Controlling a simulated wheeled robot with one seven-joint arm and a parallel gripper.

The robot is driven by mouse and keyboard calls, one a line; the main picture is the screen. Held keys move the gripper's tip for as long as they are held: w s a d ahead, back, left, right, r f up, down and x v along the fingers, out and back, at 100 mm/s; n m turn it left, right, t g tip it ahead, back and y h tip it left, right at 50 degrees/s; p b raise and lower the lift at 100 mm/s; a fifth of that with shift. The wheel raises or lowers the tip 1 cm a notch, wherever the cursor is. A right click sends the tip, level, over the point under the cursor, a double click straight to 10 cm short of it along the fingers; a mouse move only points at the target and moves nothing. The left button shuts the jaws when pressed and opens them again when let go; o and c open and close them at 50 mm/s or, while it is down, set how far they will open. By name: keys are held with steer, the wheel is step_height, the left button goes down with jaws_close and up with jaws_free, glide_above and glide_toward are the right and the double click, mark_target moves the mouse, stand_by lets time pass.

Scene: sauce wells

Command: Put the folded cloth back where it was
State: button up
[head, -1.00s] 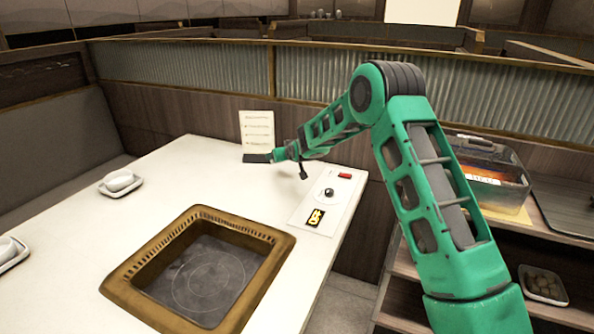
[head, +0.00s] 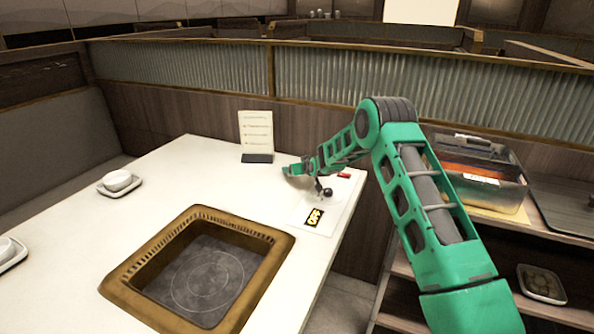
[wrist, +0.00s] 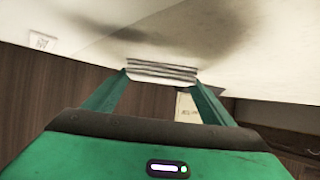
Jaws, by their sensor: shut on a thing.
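My gripper (wrist: 162,84) is shut on the folded cloth (wrist: 160,70), a pale stack of layers with dark lines between them, held across the two green fingers. The cloth is too small there to make out clearly. A broad dark shadow lies on the white surface in the wrist view. I cannot tell whether the cloth touches the table.
A menu stand (head: 256,135) is at the table's back edge. A control panel (head: 323,214) marked OFF lies below my arm. A brass-framed grill (head: 200,275) fills the near table. A white bowl (head: 118,180) stands at left. A shelf at right holds a clear bin (head: 482,178).

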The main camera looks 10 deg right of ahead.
steer(key=o, duration=1.1)
steer(key=v, duration=1.2)
steer(key=shift+s, duration=0.1)
steer(key=shift+r, duration=0.1)
